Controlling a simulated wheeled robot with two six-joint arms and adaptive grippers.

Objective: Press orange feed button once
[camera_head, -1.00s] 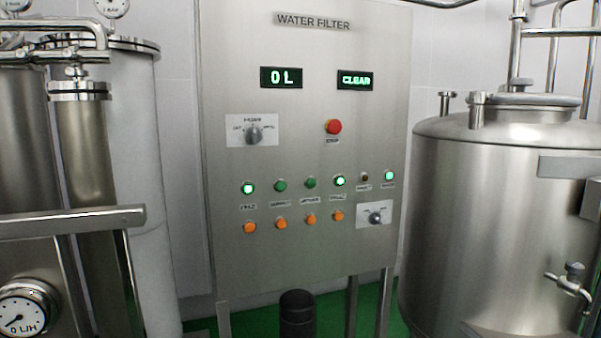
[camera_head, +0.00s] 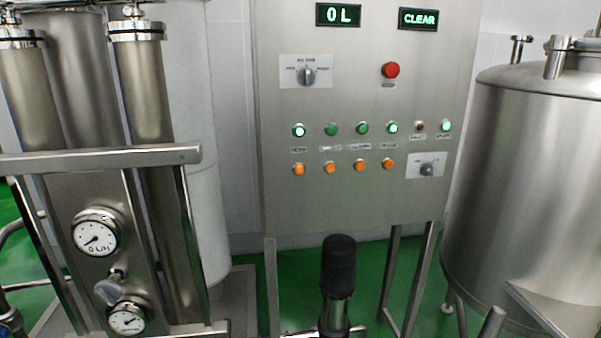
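The water filter control panel (camera_head: 350,210) is a steel cabinet front at the centre right. A row of several orange buttons runs across it; the leftmost orange button (camera_head: 299,169) sits under a lit green lamp (camera_head: 299,131). Another orange button (camera_head: 388,163) is at the right end of the row. The labels are too small to read, so I cannot tell which is the feed button. The displays read "0 L" (camera_head: 338,15) and "CLEAR" (camera_head: 418,19). Neither gripper is in view.
A red stop button (camera_head: 391,70), a selector switch (camera_head: 307,76) and a lower knob (camera_head: 426,170) are also on the panel. A black-topped pump (camera_head: 338,265) stands in front below. Filter columns with a rail (camera_head: 100,160) stand left, a steel tank (camera_head: 530,180) right.

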